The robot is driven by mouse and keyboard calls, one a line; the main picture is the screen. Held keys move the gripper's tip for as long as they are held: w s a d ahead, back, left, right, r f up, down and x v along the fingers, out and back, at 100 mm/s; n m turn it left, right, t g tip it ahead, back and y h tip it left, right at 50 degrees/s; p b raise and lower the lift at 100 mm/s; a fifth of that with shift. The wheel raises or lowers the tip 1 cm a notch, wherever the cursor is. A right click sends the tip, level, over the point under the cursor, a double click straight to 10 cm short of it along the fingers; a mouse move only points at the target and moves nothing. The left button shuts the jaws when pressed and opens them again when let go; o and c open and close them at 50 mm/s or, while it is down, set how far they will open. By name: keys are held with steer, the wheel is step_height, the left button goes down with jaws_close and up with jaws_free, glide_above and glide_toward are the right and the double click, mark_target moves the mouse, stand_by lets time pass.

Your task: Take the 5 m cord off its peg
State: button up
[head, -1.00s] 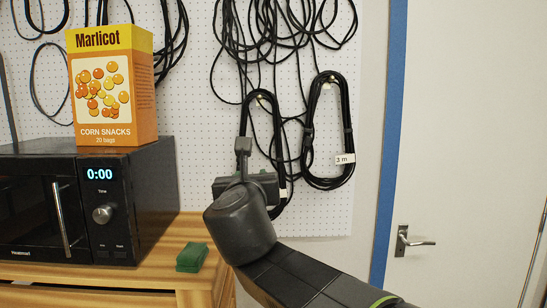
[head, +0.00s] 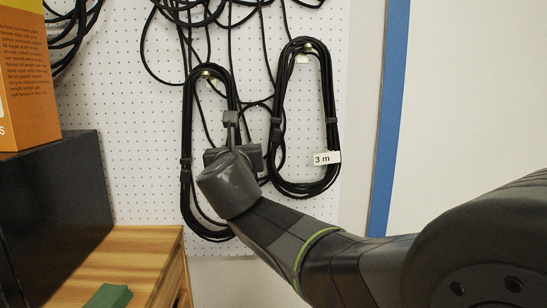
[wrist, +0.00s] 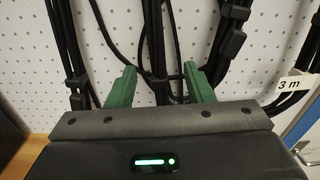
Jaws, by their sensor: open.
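Two long black cord coils hang on the white pegboard. The right coil (head: 331,100) hangs from a peg (head: 308,46) and carries a "3 m" tag (head: 327,158). The left coil (head: 187,130) hangs from another peg (head: 206,74); no length on it can be read, and my gripper and arm hide part of it. My gripper (wrist: 160,70) is open, with green fingers pointing at the board. In the wrist view, black strands, seemingly the left coil's right side (wrist: 154,35), show between the fingers. I cannot tell whether they lie within the jaws' depth.
More loose cords (head: 190,10) hang above and behind the coils. A wooden cabinet (head: 135,248) with a dark microwave (head: 60,200), an orange snack box (head: 25,80) and a green block (head: 107,297) stands left. A blue strip (head: 393,100) edges the right side.

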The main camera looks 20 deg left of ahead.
mark_target(236, 142)
steer(key=shift+p+x, duration=0.7)
steer(key=shift+x, duration=3.2)
steer(key=shift+s+a, duration=0.1)
steer(key=shift+a, duration=0.1)
steer(key=shift+r, duration=0.1)
steer(key=shift+c, duration=0.2)
jaws_close()
